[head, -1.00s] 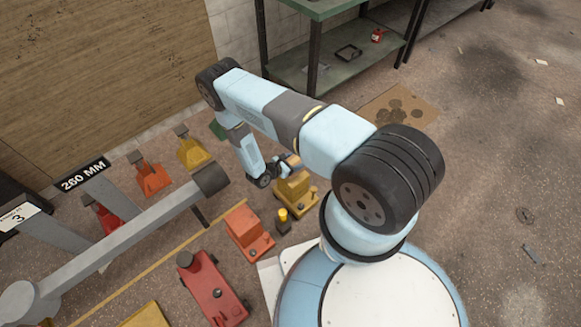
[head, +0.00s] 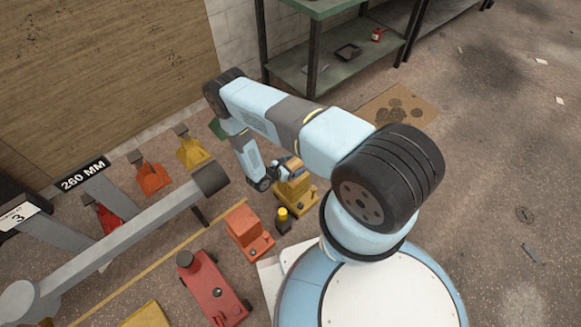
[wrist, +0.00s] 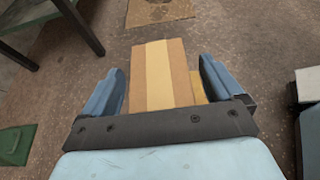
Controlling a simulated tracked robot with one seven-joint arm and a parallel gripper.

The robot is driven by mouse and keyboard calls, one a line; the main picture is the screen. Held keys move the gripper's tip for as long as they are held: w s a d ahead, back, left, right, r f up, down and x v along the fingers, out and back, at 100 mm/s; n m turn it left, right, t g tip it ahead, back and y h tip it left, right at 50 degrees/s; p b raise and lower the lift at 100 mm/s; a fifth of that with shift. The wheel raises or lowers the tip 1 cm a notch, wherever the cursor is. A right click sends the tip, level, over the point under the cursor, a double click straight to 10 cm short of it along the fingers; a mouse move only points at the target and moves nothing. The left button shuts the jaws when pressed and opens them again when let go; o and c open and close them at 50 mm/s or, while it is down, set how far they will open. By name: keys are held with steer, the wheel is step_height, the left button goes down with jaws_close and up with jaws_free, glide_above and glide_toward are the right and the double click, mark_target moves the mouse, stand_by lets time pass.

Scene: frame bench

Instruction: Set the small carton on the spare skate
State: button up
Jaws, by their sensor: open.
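The small carton (wrist: 160,75), brown cardboard with a paler tape strip, is between the two blue fingers of my gripper (wrist: 162,72) in the wrist view. The fingers are open, with a gap visible on each side of it. In the head view my gripper (head: 289,169) is over a yellow skate (head: 296,197), and the carton is mostly hidden there. A yellow edge (wrist: 198,86) shows beside the carton in the wrist view. The carton seems to be on that skate, but the contact is hidden. I cannot tell which skate is the spare one.
An orange skate (head: 247,232), a red skate (head: 213,290) and a small yellow-topped post (head: 283,220) stand nearby. A grey frame beam (head: 125,245) runs along the left. A green shelf bench (head: 340,62) stands behind. Floor to the right is mostly clear.

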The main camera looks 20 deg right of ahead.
steer(key=v, duration=1.2)
